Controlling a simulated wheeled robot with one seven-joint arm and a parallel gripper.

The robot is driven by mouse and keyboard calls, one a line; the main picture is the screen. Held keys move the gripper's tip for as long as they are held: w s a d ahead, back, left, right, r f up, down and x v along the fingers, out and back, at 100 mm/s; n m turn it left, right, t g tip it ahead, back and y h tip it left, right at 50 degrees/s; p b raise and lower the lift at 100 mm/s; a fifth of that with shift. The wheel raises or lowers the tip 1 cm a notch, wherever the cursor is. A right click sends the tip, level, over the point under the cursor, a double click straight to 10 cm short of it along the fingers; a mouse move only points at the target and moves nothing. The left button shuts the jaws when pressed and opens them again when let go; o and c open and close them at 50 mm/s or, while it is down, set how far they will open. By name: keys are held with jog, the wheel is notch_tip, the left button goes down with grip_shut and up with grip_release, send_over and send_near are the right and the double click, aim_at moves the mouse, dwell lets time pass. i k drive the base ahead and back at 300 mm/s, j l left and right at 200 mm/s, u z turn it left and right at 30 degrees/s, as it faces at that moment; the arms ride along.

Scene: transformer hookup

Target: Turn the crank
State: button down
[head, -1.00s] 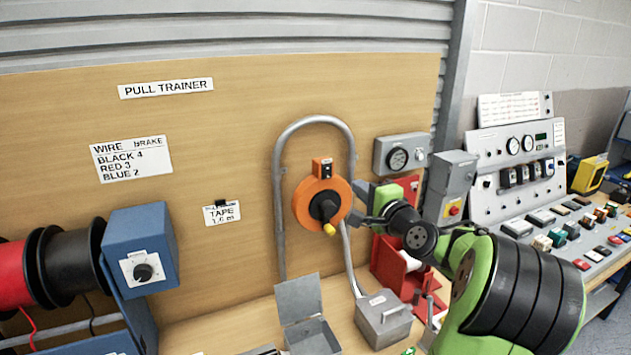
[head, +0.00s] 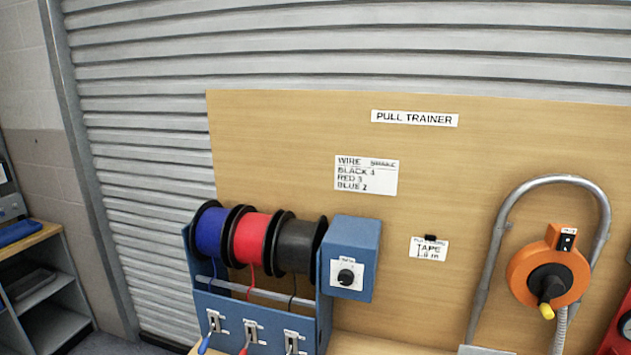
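An orange round reel (head: 549,277) is mounted on the wooden board at the right of the head view. It has a black hub with a short crank arm, and the crank's yellow knob (head: 546,310) points down toward the lower left.
A bent grey conduit (head: 487,262) arches around the reel. Shelves (head: 45,290) stand at far left.

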aim_at(547, 281)
jog(key=z, duration=1.25)
